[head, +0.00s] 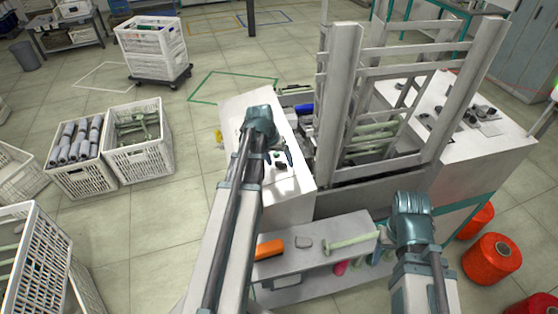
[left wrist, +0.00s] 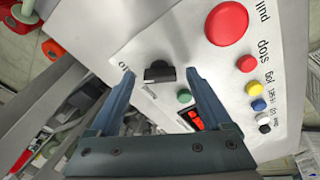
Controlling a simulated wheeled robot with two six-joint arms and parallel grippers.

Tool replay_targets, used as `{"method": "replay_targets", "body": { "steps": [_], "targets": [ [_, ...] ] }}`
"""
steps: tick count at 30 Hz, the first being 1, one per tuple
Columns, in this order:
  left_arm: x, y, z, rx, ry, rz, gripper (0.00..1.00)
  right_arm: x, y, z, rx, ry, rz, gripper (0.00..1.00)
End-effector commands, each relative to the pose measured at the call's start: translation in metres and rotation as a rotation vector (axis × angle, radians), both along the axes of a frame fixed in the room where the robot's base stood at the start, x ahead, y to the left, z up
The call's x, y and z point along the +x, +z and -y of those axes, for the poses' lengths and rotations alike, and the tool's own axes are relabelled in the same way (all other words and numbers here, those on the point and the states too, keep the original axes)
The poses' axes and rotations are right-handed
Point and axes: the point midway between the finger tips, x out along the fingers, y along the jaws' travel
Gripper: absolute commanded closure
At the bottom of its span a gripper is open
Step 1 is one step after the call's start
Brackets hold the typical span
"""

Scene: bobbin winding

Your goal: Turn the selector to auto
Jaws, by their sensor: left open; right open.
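The selector (left wrist: 158,73) is a black knob on a white control panel (left wrist: 218,85) in the left wrist view. Its label beside it is mostly hidden, so its setting cannot be read. My left gripper (left wrist: 160,76) is open, with one finger on each side of the knob in that view; contact cannot be told. In the head view my left gripper (head: 281,157) is over the white panel top (head: 290,205), and the knob is too small to make out. My right gripper (head: 378,238) is open and empty near the low shelf, partly hidden by its wrist.
A big red button (left wrist: 227,23), a green button (left wrist: 184,96), a red switch (left wrist: 190,118) and a row of small coloured buttons are close to the knob. A tall grey frame (head: 340,90) stands right of the panel. A pale green tube (head: 350,242) lies on the shelf.

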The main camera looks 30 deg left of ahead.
Motion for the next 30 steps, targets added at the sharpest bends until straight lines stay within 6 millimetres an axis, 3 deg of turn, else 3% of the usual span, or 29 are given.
{"method": "replay_targets", "body": {
  "steps": [11,30],
  "targets": [
    [-0.006,0.028,-0.003,0.000,0.001,0.000,0.18,0.000,0.028,0.000,0.001,-0.005,0.000,0.28],
    [-0.031,0.121,-0.015,0.000,0.000,0.000,0.18,-0.001,0.121,0.000,0.000,-0.005,-0.004,0.28]
  ]
}}
